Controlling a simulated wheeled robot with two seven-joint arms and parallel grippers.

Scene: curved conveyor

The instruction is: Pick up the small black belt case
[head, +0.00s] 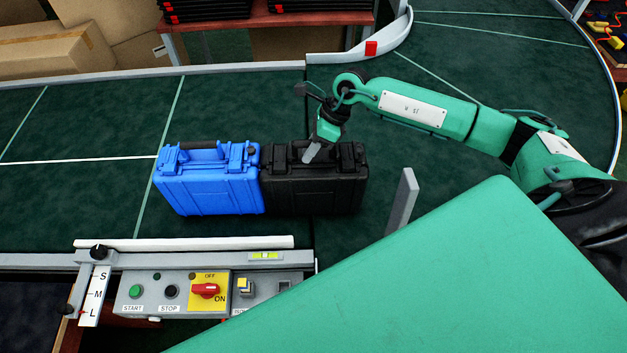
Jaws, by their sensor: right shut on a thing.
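The small black belt case (312,194) stands upright on the dark green conveyor belt, with its handle side up. A blue case (206,190) stands directly to its left, side by side with it. My right gripper (311,153) reaches down from the right over the top of the black case and is shut on it at the handle. The fingers partly hide the handle. My left gripper does not show.
A control panel (180,291) with a red switch sits on the conveyor's near edge. A grey upright post (401,201) stands right of the black case. Cardboard boxes (60,45) lie behind the far rail. The belt is clear at the left.

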